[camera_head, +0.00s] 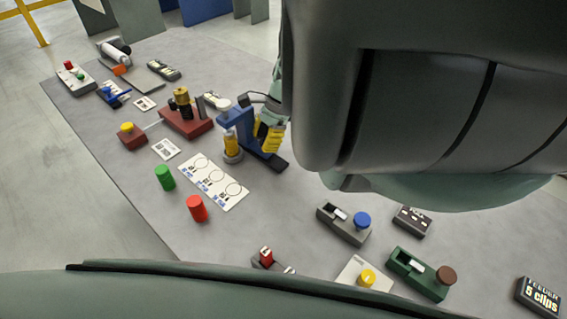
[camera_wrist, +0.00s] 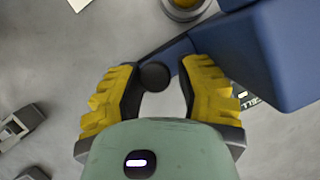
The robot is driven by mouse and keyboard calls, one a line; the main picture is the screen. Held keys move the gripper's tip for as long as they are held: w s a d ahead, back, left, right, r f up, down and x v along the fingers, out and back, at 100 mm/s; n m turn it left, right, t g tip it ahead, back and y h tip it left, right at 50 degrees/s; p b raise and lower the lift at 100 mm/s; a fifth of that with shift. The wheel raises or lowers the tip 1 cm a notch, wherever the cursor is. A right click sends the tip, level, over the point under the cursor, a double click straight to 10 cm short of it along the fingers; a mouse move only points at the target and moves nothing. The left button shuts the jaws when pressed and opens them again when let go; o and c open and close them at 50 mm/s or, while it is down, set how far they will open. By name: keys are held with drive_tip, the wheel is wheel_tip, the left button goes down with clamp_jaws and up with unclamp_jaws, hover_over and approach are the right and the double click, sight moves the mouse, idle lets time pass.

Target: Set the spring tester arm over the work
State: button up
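A blue bracket-shaped device (camera_head: 236,118), which looks like the spring tester, stands on the grey table near the middle of the head view. Its blue body (camera_wrist: 265,50) fills the upper right of the wrist view. A yellow cylinder in a round grey holder (camera_head: 232,150) stands beside it; the holder's edge shows at the top of the wrist view (camera_wrist: 187,9). My gripper (camera_wrist: 157,72) is open, with its yellow fingers on either side of a black round knob (camera_wrist: 155,76). The knob lies nearer the left finger; I cannot tell whether they touch. My arm hides the device's right side.
A white card with circles (camera_head: 212,182), a green cylinder (camera_head: 165,178) and a red cylinder (camera_head: 197,208) are in front. A dark red fixture (camera_head: 186,122) stands behind left. Button boxes (camera_head: 345,224) and a feeder box (camera_head: 538,296) sit at front right.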

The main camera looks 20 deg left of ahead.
drive_tip(key=shift+o, duration=0.8)
drive_tip(key=shift+s, duration=0.1)
drive_tip(key=shift+r, duration=0.25)
drive_tip(key=v, duration=1.1)
drive_tip(key=shift+w+d+r, duration=0.2)
drive_tip(key=shift+w+d, duration=0.1)
drive_tip(key=shift+a, duration=0.1)
